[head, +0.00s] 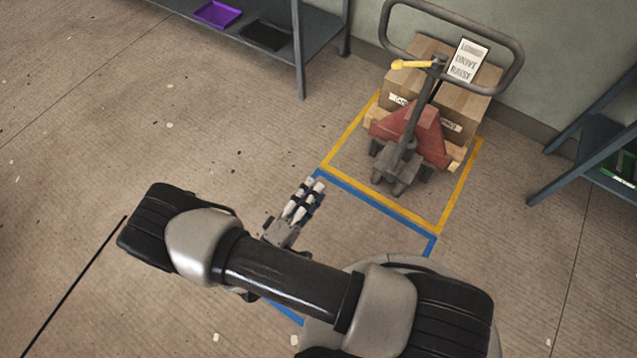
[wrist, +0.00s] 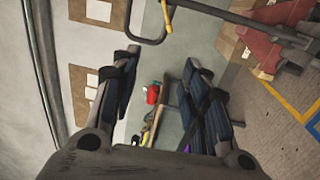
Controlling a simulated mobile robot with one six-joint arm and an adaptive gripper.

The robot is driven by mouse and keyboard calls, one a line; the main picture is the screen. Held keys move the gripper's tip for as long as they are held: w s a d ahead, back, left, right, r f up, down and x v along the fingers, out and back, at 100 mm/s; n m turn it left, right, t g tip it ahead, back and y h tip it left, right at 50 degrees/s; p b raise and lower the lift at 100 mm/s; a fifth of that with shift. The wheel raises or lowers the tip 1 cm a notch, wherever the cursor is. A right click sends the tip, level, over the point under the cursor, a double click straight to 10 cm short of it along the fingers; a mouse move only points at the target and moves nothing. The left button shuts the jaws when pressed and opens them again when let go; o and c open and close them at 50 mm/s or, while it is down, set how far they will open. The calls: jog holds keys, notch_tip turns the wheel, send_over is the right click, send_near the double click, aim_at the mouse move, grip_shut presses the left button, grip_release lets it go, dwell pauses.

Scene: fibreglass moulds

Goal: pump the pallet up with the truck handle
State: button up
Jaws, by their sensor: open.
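The pallet truck (head: 408,140) stands upright inside the yellow floor outline, with a red body and a grey base with wheels. Its handle is a dark loop (head: 387,20) at the top of a tilted column, with a yellow lever (head: 410,64) near the loop's base. The truck carries cardboard boxes (head: 477,101) on a wooden pallet (head: 458,154), partly hidden behind it. My gripper (head: 310,187) is open and empty, in front of the truck and to its left, apart from the handle. In the wrist view my gripper's fingers (wrist: 160,75) are spread, and part of the handle (wrist: 148,40) shows beyond them.
A metal shelf (head: 285,50) at the back left holds a purple tray (head: 217,14) and a black tray (head: 266,35). Another shelf (head: 590,125) stands at the right. A sign (head: 466,61) leans by the boxes. Blue tape (head: 375,203) marks the clear floor before the truck.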

jog(key=shift+x, duration=1.7)
grip_shut()
jog(key=c, duration=1)
grip_release()
grip_release()
jog(key=v, duration=1.2)
